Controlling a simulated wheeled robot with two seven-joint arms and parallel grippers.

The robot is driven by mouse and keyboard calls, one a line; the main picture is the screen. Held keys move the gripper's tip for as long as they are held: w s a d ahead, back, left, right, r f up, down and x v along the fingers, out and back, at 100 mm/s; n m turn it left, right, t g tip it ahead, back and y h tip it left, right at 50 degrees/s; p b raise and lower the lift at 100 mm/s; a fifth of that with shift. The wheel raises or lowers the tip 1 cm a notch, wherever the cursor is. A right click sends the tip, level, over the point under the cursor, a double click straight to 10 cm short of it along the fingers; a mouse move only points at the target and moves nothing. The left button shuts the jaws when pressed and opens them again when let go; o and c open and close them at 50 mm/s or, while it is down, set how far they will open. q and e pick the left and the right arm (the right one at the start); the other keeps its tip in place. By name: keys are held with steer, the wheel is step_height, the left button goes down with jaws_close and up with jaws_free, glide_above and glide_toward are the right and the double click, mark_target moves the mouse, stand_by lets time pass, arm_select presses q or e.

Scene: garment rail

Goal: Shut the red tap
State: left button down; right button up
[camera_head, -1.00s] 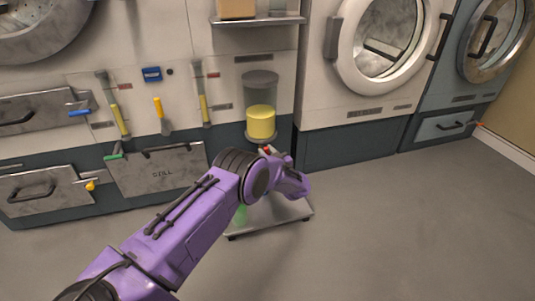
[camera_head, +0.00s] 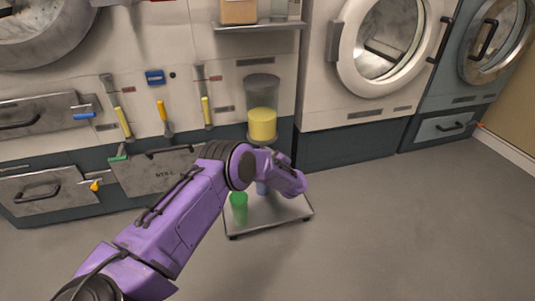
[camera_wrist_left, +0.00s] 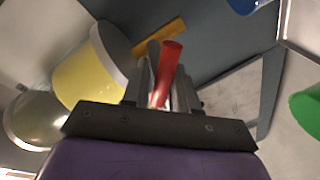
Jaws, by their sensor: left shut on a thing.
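The red tap handle (camera_wrist_left: 171,58) shows in the left wrist view as a short red bar. It sits between the fingers of my left gripper (camera_wrist_left: 163,78), which is shut on it. In the head view my purple left arm (camera_head: 188,220) reaches below the clear tank of yellow liquid (camera_head: 262,124). Its wrist hides the fingers and the red tap there. The tank also shows tilted in the left wrist view (camera_wrist_left: 88,78). My right gripper is in neither view.
A metal stand (camera_head: 282,212) on the floor under the tank holds a green cup (camera_head: 239,209) and a blue cup (camera_head: 262,188), partly hidden by my wrist. An orange-yellow bar (camera_wrist_left: 160,36) lies beyond the fingers. The floor to the right is clear.

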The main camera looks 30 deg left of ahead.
arm_select(q)
steer(key=n+h, duration=0.1)
steer(key=n, duration=0.2)
steer(key=shift+n+t+p, duration=0.35)
steer(key=shift+n+t, duration=0.05)
steer(key=shift+f+n+t+h, duration=0.1)
steer(key=shift+n+t+h, duration=0.25)
steer(key=shift+n, duration=1.15)
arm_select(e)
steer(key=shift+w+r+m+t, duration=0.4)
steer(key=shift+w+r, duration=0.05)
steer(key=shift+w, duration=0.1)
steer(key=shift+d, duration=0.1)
arm_select(q)
steer(key=c, duration=1)
jaws_free()
steer(key=shift+s, duration=0.1)
steer(key=p+v, duration=0.4)
steer(key=v, duration=0.6)
steer(key=shift+p, duration=0.3)
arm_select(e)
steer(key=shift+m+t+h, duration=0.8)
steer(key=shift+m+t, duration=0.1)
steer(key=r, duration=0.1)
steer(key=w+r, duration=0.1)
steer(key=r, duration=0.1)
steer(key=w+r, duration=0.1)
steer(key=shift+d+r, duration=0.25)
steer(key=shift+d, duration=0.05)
